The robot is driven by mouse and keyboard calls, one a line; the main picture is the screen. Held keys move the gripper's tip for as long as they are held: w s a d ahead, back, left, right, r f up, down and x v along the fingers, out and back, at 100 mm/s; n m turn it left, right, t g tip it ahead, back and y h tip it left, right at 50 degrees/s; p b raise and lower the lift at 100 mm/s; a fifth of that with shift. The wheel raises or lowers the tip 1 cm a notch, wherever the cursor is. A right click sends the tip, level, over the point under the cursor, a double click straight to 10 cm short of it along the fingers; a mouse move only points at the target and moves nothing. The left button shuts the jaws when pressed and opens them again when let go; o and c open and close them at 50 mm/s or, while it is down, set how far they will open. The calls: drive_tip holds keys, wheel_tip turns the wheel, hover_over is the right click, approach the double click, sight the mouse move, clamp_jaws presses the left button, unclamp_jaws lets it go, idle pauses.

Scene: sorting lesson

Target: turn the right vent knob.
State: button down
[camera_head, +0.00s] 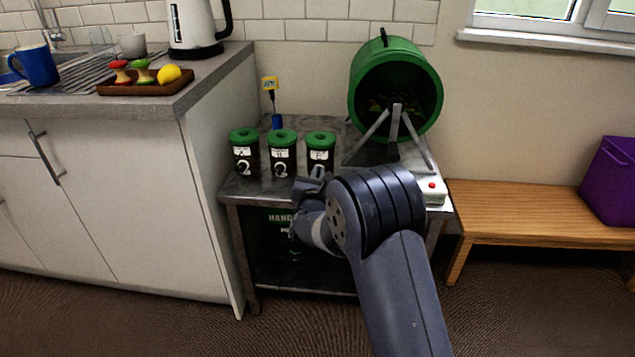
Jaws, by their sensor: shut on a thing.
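Three black canisters with green lids stand in a row on the grey metal table. The left canister (245,152), the middle canister (282,153) and the right canister (320,147) are upright. The right vent knob (319,171) shows partly at the front of the right canister. My gripper (312,182) is at that knob and shut on it; my own wrist and arm hide most of the contact. I cannot tell the knob's exact angle.
A green drum (428,72) on a metal stand is behind and right. A white box with a red button (432,188) sits by my arm. A yellow-topped probe (270,85) stands behind the canisters. A counter (120,105) is left, a wooden bench (530,205) right.

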drive_tip(key=m+b, duration=0.2)
drive_tip(key=b, duration=0.1)
drive_tip(key=shift+d+f, duration=0.15)
drive_tip(key=shift+f, duration=0.1)
drive_tip(key=shift+r+m+b, duration=0.15)
drive_tip(key=shift+m+b, duration=0.2)
drive_tip(key=shift+m, duration=0.05)
drive_tip(key=c, duration=1.5)
unclamp_jaws()
drive_tip(key=shift+c, duration=0.2)
drive_tip(key=shift+s+r, duration=0.1)
drive_tip(key=s+p, duration=0.2)
drive_tip(key=s, duration=0.8)
drive_tip(key=shift+s, duration=0.35)
